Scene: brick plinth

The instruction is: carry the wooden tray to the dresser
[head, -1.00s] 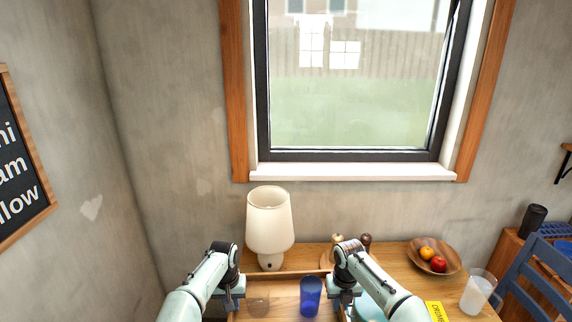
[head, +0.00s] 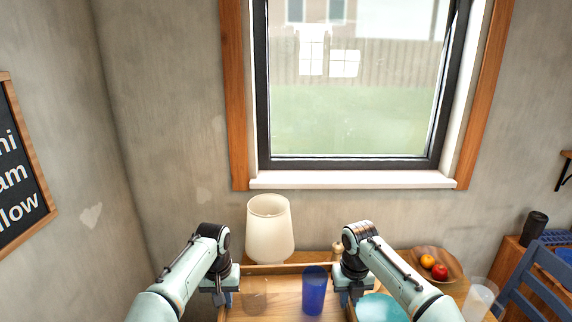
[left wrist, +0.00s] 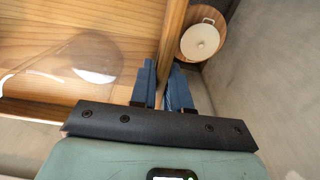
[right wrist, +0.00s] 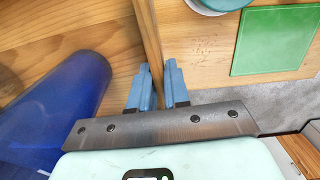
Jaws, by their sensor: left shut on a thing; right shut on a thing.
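The wooden tray (head: 286,268) is level between my two grippers, its near part cut off by the head view's lower edge. My left gripper (head: 224,300) is shut on its left rim, which shows between the fingers in the left wrist view (left wrist: 175,40). My right gripper (head: 350,297) is shut on its right rim, also seen in the right wrist view (right wrist: 146,30). A blue cup (head: 314,293) stands on the tray near the right rim. A clear, brownish-looking glass (head: 254,296) stands near the left rim. The dresser cannot be made out.
A wooden table (right wrist: 200,60) lies below, with a white lamp (head: 269,230) behind the tray. A teal dish (head: 382,308), green square (right wrist: 275,40), fruit bowl (head: 452,262) and whitish glass (head: 479,298) are on the right. A blue chair (head: 530,280) stands further right.

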